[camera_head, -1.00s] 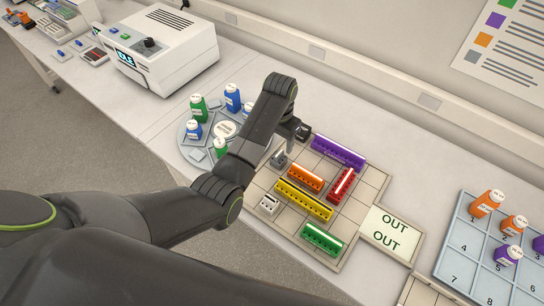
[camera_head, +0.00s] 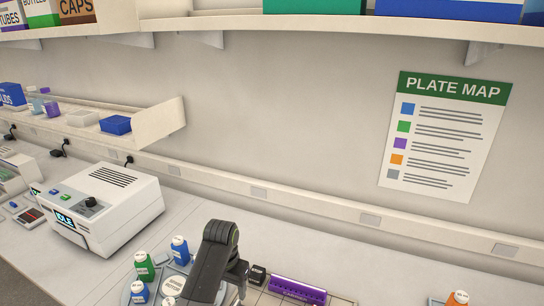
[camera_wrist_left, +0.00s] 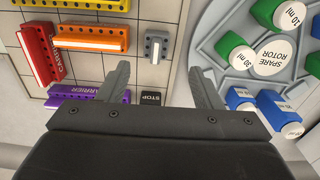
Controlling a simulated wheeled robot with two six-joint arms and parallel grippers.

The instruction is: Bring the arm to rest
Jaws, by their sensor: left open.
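My left arm (camera_head: 212,262) comes up from the bottom edge of the head view, over the bench beside the round rotor tray. Its fingertips do not show clearly there. In the left wrist view my left gripper (camera_wrist_left: 162,85) is open, its two fingers apart with nothing between them. A small grey block (camera_wrist_left: 157,46) lies on the tiled board just beyond the fingers, and a black STOP block (camera_wrist_left: 151,98) shows between the finger bases. My right gripper is in neither view.
Purple (camera_wrist_left: 88,102), orange (camera_wrist_left: 90,40), red and yellow carriers lie on the board (camera_wrist_left: 190,20). The rotor tray (camera_wrist_left: 207,52) holds green and blue bottles. A white IDLE machine (camera_head: 108,210) stands at the left. A wall shelf (camera_head: 150,128) and a PLATE MAP poster (camera_head: 440,135) are behind.

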